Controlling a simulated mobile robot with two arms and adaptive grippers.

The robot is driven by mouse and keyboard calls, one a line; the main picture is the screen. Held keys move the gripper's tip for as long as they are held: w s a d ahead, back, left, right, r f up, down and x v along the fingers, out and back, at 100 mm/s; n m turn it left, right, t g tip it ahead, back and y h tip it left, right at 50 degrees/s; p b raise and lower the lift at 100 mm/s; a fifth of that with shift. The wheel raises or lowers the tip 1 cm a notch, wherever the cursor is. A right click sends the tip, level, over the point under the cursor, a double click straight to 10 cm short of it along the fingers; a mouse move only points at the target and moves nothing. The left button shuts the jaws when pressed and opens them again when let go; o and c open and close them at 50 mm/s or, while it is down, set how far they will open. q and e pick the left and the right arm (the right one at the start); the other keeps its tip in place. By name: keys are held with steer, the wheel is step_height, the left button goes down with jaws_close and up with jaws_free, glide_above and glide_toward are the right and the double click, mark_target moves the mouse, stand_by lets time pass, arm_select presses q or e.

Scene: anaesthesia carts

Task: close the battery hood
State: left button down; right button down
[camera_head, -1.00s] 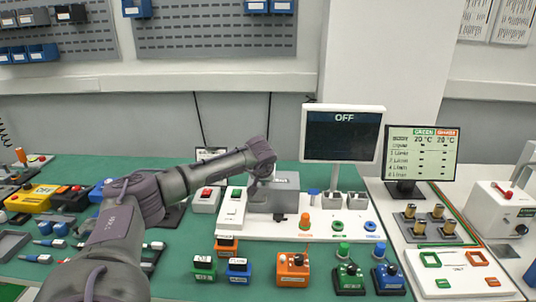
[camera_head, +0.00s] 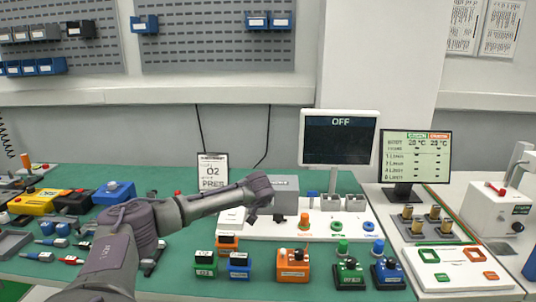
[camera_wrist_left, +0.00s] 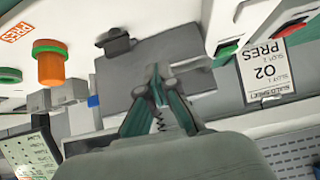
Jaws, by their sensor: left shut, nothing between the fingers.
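The battery hood appears to be the grey box (camera_head: 287,195) on the white panel, below the OFF screen. It also shows in the left wrist view (camera_wrist_left: 118,82), with a small black tab (camera_wrist_left: 117,43) on one side. I cannot tell how far open the hood is. My left gripper (camera_head: 252,217) is low at the box's left side, and the wrist hides part of the box. In the left wrist view its fingers (camera_wrist_left: 157,80) are together and empty, over the box's grey surface; contact is unclear. My right gripper is not in view.
The OFF screen (camera_head: 340,138) stands behind the panel. An orange knob (camera_head: 304,222) is right of the box. Orange (camera_head: 293,266), green (camera_head: 348,274) and blue (camera_head: 388,277) modules stand in front. An O2 PRES card (camera_head: 212,173) stands behind my arm.

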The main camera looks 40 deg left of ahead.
arm_select(q)
steer(key=shift+s+f, duration=0.2)
steer(key=shift+f, duration=0.35)
steer(key=shift+r, duration=0.1)
step_height(320, 180, up, 5)
steer(key=p, duration=0.4)
steer(key=s+d+f+b, duration=0.3)
steer(key=s+d+f, duration=0.1)
steer(key=s+d, duration=0.2)
steer(key=shift+s+b, duration=0.4)
steer(key=shift+s, duration=0.05)
